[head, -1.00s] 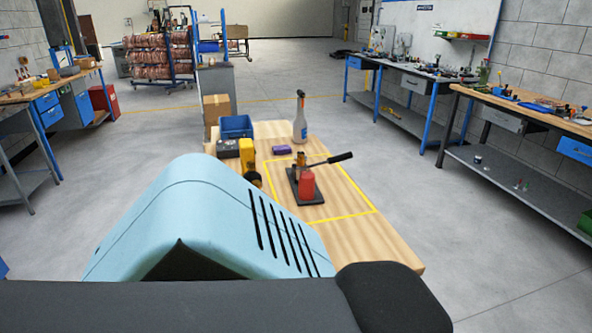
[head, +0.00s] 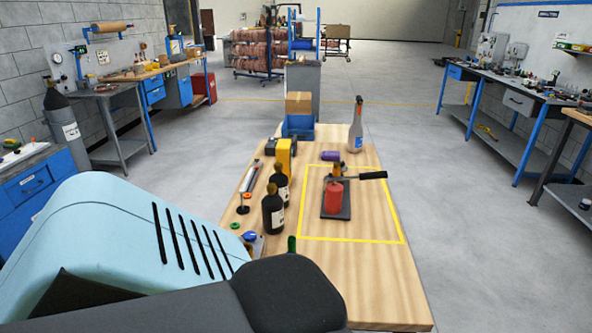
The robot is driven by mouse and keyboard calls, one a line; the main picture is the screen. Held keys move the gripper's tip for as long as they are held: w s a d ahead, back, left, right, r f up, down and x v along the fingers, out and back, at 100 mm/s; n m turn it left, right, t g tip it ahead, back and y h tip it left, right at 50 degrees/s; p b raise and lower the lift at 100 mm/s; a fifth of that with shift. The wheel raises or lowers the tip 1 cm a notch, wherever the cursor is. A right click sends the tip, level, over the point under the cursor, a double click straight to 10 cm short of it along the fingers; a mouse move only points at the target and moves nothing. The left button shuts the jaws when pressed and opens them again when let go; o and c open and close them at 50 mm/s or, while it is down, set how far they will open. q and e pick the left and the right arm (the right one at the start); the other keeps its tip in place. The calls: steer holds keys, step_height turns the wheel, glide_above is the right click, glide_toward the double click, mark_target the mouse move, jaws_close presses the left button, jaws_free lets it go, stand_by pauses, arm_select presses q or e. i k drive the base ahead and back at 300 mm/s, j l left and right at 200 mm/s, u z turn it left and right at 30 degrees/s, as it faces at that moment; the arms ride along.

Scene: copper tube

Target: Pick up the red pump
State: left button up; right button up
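The red pump (head: 334,194) stands upright on a dark base plate, inside a yellow taped outline on the wooden table (head: 385,290). Its black-gripped lever (head: 370,175) points to the right. In the head view a light blue and dark grey part of my own body fills the lower left and hides the table's near left part. Neither of my grippers shows in the view.
Left of the pump stand two dark bottles (head: 273,210), a yellow item (head: 286,155) and small parts. Behind are a purple item (head: 331,155), a spray bottle (head: 356,128) and a blue bin (head: 298,127). The table right and in front of the pump is bare.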

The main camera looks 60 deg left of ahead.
mark_target(335, 202)
steer(key=i+u, duration=0.15)
steer(key=u, duration=0.3)
steer(key=i+l+u, duration=0.1)
steer(key=u, duration=0.35)
steer(key=i+l+u, duration=0.1)
steer(key=l+u, duration=0.15)
steer(key=u, duration=0.2)
steer(key=i+l+u, duration=0.2)
steer(key=u, duration=0.3)
steer(key=i+l+u, duration=0.2)
steer(key=u, duration=0.25)
